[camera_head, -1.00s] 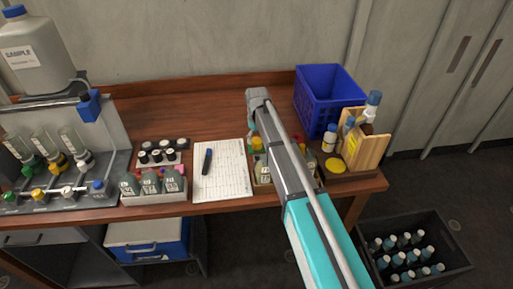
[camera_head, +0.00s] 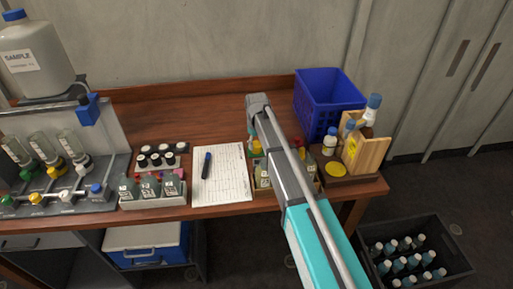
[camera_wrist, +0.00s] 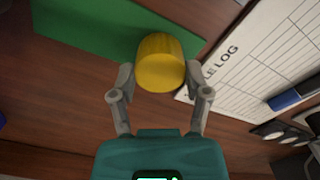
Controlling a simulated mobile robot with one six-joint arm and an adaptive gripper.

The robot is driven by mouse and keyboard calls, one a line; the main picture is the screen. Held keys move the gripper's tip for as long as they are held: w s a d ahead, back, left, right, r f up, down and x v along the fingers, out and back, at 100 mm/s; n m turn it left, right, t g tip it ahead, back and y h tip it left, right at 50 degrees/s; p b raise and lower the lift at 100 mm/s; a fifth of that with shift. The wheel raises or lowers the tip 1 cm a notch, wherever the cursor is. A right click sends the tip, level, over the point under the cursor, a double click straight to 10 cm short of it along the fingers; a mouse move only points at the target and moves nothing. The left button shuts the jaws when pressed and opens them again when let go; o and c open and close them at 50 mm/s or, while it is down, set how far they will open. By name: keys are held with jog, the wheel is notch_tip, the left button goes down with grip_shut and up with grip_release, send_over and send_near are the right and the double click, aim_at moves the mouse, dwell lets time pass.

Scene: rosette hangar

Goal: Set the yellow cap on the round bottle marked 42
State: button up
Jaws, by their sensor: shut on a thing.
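My gripper (camera_wrist: 160,76) is shut on the yellow cap (camera_wrist: 158,62), which sits between the two fingertips in the wrist view. The cap is ribbed and looks held clear of the wooden bench top. In the head view my arm hides most of the gripper, and a bit of yellow shows beside it. Below that, small bottles with pale labels (camera_head: 262,175) stand at the bench front, partly hidden by my arm. I cannot read which one is marked 42. No bottle shows under the cap in the wrist view.
A log sheet (camera_head: 222,180) with a blue marker (camera_head: 207,165) lies left of my arm. Bottles with dark labels (camera_head: 150,187) stand further left. A blue crate (camera_head: 328,105) and a wooden rack (camera_head: 366,152) are on the right. A green sheet (camera_wrist: 95,30) shows beyond the cap.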

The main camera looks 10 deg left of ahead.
aim_at(256, 144)
jog(key=shift+r, duration=0.2)
jog(key=shift+r+p, duration=0.8)
jog(key=shift+p, duration=0.2)
jog(key=shift+r, duration=0.15)
notch_tip(256, 144, up, 17)
jog(key=p, duration=1.7)
jog(key=shift+r+p, duration=0.15)
jog(key=shift+p, duration=0.2)
jog(key=shift+a, duration=0.1)
